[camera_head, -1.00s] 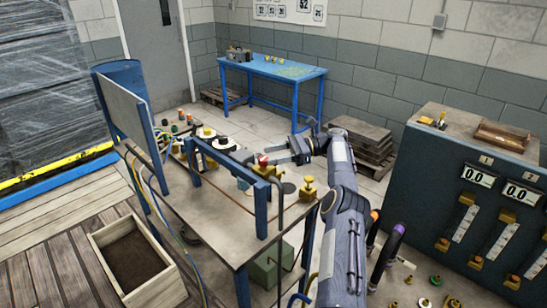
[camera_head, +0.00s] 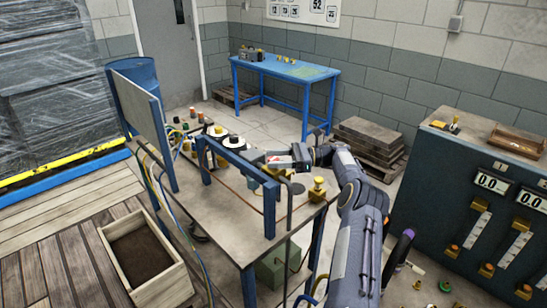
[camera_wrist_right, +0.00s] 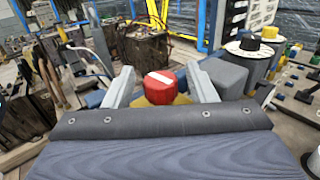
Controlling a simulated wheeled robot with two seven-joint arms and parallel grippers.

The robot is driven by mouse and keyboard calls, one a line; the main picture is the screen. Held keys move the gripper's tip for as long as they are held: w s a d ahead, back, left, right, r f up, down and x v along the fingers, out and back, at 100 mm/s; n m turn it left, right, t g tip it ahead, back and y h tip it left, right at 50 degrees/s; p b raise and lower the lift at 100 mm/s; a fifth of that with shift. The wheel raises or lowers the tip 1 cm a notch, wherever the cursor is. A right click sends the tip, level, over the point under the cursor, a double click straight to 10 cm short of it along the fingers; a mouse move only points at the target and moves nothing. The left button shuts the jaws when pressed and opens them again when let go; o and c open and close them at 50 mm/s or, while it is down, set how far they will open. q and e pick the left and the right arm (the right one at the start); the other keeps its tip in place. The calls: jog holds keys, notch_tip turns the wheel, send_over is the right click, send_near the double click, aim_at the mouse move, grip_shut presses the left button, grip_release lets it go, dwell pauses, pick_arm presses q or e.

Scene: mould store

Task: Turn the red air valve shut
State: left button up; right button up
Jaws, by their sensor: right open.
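The red air valve has a round red knob (camera_wrist_right: 160,87) with a white bar across its top, on a yellow-brass body (camera_wrist_right: 157,99). It sits by the blue frame (camera_head: 240,165) on the workbench (camera_head: 225,210). My right gripper (camera_wrist_right: 161,84) is open, with one pale finger on each side of the knob. Gaps show between the fingers and the knob, so I see no grip. In the head view my right gripper (camera_head: 276,159) reaches in from the right and mostly hides the valve. My left gripper is not in view.
A brass fitting (camera_head: 318,188) stands on the bench near my right forearm. A dark cabinet with gauges (camera_head: 470,185) stands at right, pallets (camera_head: 370,145) behind, and a wooden box (camera_head: 150,262) at lower left.

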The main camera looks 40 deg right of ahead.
jog(key=shift+w+a, duration=0.25)
jog(key=shift+a, duration=0.15)
jog(key=shift+c, duration=0.2)
jog(key=c, duration=0.9)
jog(key=shift+m+t+h, duration=0.6)
jog(key=shift+m+t, duration=0.2)
jog(key=shift+t, duration=0.1)
jog(key=o, duration=0.9)
jog(key=shift+o, duration=0.2)
